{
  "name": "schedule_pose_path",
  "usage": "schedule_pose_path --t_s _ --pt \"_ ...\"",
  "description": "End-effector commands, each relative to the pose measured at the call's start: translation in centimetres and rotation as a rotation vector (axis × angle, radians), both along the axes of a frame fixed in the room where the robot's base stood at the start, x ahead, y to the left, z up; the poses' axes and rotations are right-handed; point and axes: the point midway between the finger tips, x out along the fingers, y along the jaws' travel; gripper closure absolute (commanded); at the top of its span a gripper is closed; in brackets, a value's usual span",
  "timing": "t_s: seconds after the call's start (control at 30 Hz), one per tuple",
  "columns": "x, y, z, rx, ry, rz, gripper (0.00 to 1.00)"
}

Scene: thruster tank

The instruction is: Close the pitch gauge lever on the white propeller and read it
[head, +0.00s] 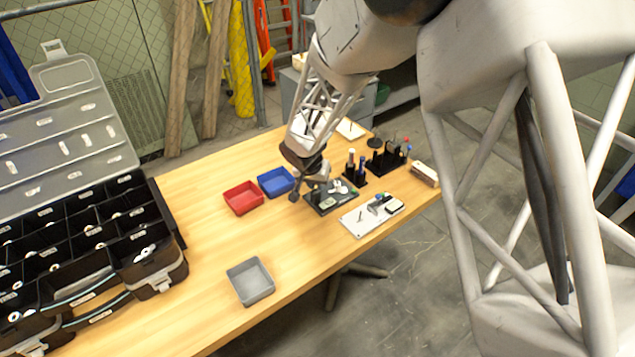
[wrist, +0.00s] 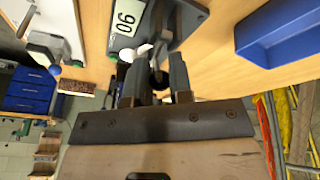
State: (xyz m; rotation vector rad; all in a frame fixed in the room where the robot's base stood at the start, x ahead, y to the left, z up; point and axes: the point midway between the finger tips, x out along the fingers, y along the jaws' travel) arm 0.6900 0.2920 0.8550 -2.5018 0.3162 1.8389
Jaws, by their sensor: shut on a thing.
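The dark pitch gauge stand (head: 328,203) is on the wooden table below my gripper (head: 305,194). A small white propeller (head: 339,187) shows on its right side, and a bit of white (wrist: 143,51) shows beside the fingers in the wrist view. In the wrist view, my gripper (wrist: 156,84) has its fingers close around a slim dark piece (wrist: 155,70), which looks like the gauge lever. The fingers hide most of it. A pale label (wrist: 125,22) on the stand bears two large digits, seen turned, reading 90 or 06.
A red tray (head: 243,198) and a blue tray (head: 277,181) stand left of the stand, with a grey tray (head: 250,282) nearer. A white plate (head: 358,222) with small tools lies to the right. Black holders (head: 387,162) stand behind. An open parts case (head: 90,235) fills the left.

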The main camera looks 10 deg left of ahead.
Motion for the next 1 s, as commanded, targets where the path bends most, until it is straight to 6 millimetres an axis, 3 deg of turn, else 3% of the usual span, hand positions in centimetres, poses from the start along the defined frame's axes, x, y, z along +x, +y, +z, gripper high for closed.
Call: schedule_pose_path --t_s 0.37,0.4,0.53,1.0 --pt "-0.17 -0.08 -0.17 -0.008 -0.004 -0.001 1.00" --pt "-0.16 -0.07 -0.15 -0.007 -0.004 -0.002 0.74" --pt "-0.11 -0.03 -0.10 -0.007 -0.005 -0.001 0.55" --pt "-0.21 0.14 0.63 -0.004 -0.007 0.000 0.55"
